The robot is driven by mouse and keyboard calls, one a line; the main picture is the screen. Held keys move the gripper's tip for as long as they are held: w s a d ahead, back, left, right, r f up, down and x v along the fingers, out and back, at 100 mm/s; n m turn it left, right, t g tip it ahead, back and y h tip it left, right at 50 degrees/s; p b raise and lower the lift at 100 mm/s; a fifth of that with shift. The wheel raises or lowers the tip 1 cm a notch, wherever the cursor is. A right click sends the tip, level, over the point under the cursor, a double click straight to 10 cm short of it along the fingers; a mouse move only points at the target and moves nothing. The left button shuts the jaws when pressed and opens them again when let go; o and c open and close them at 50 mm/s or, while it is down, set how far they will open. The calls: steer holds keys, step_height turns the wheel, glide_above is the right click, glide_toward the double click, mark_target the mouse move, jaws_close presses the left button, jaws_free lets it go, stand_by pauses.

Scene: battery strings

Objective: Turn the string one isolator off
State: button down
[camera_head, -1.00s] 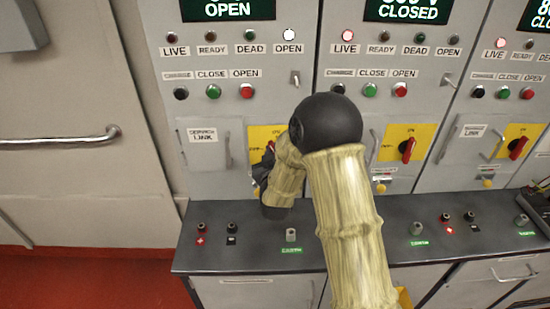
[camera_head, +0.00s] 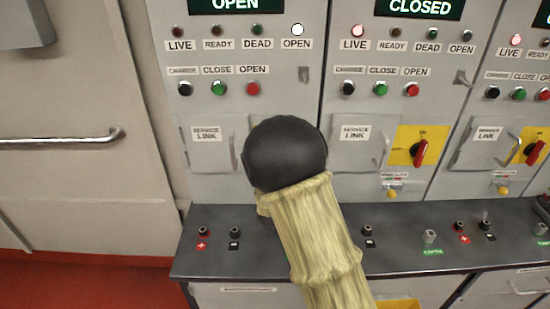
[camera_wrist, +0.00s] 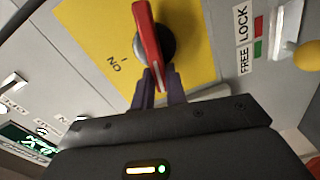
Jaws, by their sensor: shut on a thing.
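The string one isolator shows in the wrist view as a red handle (camera_wrist: 146,38) on a dark round hub over a yellow plate (camera_wrist: 88,22). An ON mark is printed on the plate, to the left of the handle's near end. The handle's line does not point at this mark. My gripper (camera_wrist: 159,76) is shut on the near end of the red handle, one finger on each side. In the head view my dark elbow and pale arm hide this isolator and my gripper.
A yellow knob (camera_wrist: 306,55) beside a FREE/LOCK label is close on the right in the wrist view. In the head view, the neighbouring panel has its own red isolator handle (camera_head: 421,153). A dark ledge (camera_head: 310,255) with sockets runs below. A wall rail (camera_head: 60,138) is at left.

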steer(key=shift+a+f+n, duration=0.1)
steer(key=shift+f+n, duration=0.3)
steer(key=shift+n, duration=0.7)
steer(key=c, duration=1.4)
jaws_free()
steer(key=shift+c, duration=0.2)
steer(key=shift+s, duration=0.1)
steer(key=s+b, duration=1.3)
steer(key=s, duration=0.4)
steer(key=shift+s+a, duration=0.15)
